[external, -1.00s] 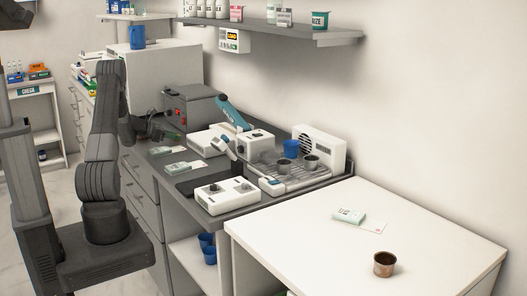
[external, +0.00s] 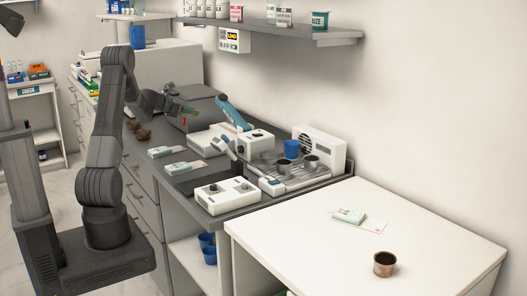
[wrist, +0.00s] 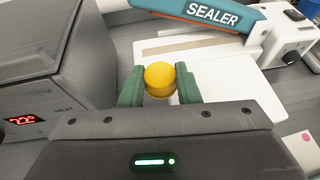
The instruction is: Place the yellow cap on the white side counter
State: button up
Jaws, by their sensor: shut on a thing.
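The yellow cap (wrist: 159,78) is held between the green fingertips of my gripper (wrist: 160,85) in the wrist view. My gripper (external: 188,112) is raised over the grey counter near the grey box in the external view, where the cap is too small to make out. The white side counter (external: 290,215) stands at the front right, well away from my gripper. A brown metal cup (external: 384,265) and a small pale green-and-white packet on a paper (external: 350,216) sit on it.
The grey box (wrist: 40,50) with a red display is left of my gripper. The teal sealer arm (wrist: 215,12) and its white base (wrist: 215,75) lie beyond it. A white drying unit with cups (external: 320,150) stands before the side counter. The side counter's middle is clear.

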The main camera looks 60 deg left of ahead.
jog(key=w+d+r+b, duration=0.2)
jog(key=w+d+r, duration=0.1)
jog(key=w+d, duration=1.55)
jog(key=w+d+m+h, duration=0.1)
jog(key=w+d, duration=0.2)
jog(key=d, duration=0.7)
jog(key=w+d+f+h+b, duration=0.1)
jog(key=w+d, duration=0.2)
jog(key=d, duration=0.7)
jog(key=w+d+m+h, duration=0.1)
jog(key=w+d, duration=0.2)
jog(key=d, duration=0.7)
jog(key=shift+w+f+m+g, duration=0.15)
jog(key=shift+f+m+g, duration=0.1)
jog(key=shift+m+g, duration=0.05)
jog(key=d+m+h+b, duration=0.1)
jog(key=d, duration=1.3)
jog(key=m+g+h+b, duration=0.1)
jog(key=b, duration=0.4)
send_over(364, 195)
notch_tip(364, 195, down, 10)
jog(key=shift+r, duration=0.15)
jog(key=shift+f+b, duration=1.1)
jog(key=shift+f, duration=1.1)
